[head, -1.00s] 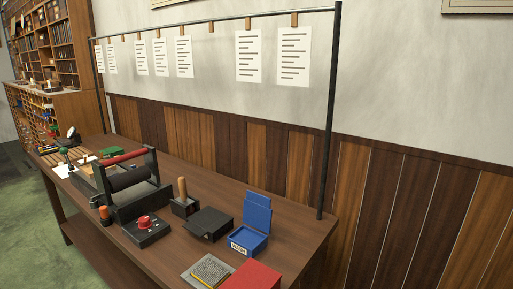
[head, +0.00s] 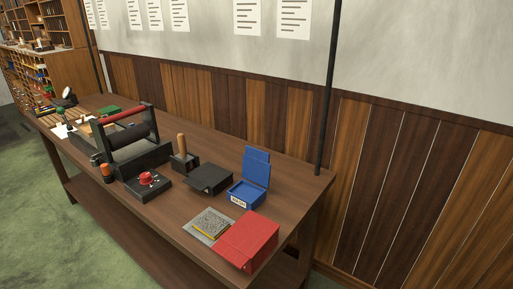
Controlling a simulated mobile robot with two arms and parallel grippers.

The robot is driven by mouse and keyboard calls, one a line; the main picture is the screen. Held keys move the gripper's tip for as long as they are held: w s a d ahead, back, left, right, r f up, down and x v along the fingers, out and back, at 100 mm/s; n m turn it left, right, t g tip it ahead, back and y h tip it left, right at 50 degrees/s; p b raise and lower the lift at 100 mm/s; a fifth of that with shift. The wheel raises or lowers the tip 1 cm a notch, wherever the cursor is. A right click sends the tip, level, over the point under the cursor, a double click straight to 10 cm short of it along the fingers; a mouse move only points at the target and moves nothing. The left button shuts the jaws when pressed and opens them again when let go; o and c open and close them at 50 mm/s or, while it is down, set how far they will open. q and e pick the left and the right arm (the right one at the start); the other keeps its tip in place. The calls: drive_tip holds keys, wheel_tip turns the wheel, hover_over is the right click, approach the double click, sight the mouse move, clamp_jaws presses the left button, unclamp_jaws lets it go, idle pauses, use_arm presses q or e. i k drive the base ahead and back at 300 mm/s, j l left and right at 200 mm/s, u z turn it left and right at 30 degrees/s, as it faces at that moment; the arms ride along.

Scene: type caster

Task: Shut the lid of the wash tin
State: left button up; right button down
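The wash tin looks to be the blue box (head: 243,196) with a small white label on its front, on the right part of the wooden table; the label is too small to read surely. Its blue lid (head: 256,168) stands open, raised upright at the back of the box. Neither of my grippers shows in the head view.
A red box (head: 247,241) sits at the table's front right edge, beside a grey plate (head: 209,223). A black tin (head: 209,179) stands left of the blue box. A dark post (head: 328,95) rises behind right.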

sight(255, 166)
drive_tip(key=i+l, duration=0.2)
drive_tip(key=l, duration=0.15)
drive_tip(key=i+l+u, duration=0.15)
drive_tip(key=l, duration=0.15)
drive_tip(key=i+l, duration=0.15)
drive_tip(key=l, duration=0.2)
drive_tip(key=i+l+u, duration=0.15)
drive_tip(key=l, duration=0.2)
